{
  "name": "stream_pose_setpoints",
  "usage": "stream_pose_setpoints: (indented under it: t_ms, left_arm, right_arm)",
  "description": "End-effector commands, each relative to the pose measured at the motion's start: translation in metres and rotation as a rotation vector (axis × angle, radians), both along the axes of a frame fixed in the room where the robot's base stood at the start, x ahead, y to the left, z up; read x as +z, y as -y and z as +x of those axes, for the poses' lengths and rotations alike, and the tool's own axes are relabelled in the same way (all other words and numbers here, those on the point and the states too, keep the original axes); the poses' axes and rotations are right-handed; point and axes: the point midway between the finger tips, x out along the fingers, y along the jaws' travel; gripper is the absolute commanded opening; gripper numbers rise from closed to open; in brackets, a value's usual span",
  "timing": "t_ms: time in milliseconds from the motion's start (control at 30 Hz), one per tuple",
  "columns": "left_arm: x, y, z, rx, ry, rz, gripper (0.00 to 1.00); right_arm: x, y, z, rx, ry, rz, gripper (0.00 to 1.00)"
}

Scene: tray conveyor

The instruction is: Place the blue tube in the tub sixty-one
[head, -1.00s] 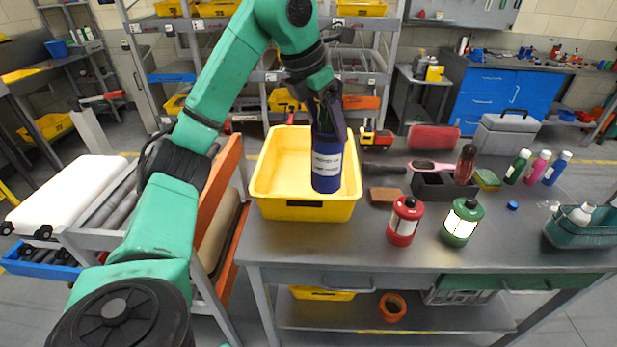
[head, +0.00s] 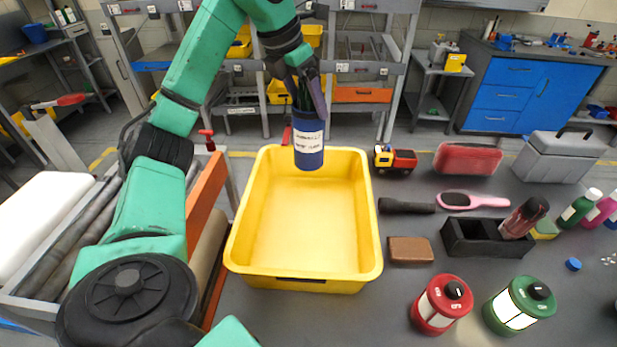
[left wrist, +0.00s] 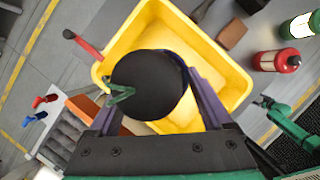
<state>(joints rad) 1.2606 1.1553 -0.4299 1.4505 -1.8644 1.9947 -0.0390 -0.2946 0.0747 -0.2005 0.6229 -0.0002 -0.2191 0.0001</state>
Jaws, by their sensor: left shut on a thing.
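The blue tube (head: 309,143) is a dark blue cylinder with a white label, held upright in the head view. My left gripper (head: 303,90) is shut on its upper part. The yellow tub (head: 374,225) stands on the table and looks empty; no number can be read on it. The tube hangs over the tub's far edge, and the height of its bottom relative to the rim is hard to tell. In the left wrist view the tube's dark round end (left wrist: 150,85) lies between the fingers and covers part of the tub (left wrist: 235,85). My right gripper is not in view.
Right of the tub are a brown block (head: 410,250), a black flashlight (head: 405,206), a pink brush (head: 475,200), a toy truck (head: 395,158) and a dark box (head: 470,238). Red (head: 428,315) and green (head: 500,312) lanterns stand nearer. A roller conveyor (head: 60,235) is at left.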

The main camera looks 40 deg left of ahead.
Motion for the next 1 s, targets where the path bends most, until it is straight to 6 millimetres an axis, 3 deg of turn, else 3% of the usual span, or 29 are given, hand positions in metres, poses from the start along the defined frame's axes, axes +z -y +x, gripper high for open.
stream_pose_setpoints:
  t_ms: [33,100,400,700,1000]
  left_arm:
    - [-0.022,0.000,-0.001,0.000,-0.005,0.002,0.00]
    - [-0.045,-0.001,-0.001,0.002,-0.008,0.003,0.00]
    - [-0.137,0.000,-0.002,0.001,-0.006,0.004,0.00]
    - [-0.186,0.000,-0.001,0.001,-0.004,0.002,0.00]
    - [-0.189,0.001,-0.001,0.000,0.001,0.000,0.00]
  right_arm:
    - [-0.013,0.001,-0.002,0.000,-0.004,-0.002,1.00]
    - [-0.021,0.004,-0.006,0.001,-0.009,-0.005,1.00]
    - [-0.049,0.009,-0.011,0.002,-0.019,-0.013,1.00]
    - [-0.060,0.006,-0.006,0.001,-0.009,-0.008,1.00]
    - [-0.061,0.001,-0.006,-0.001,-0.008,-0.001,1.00]
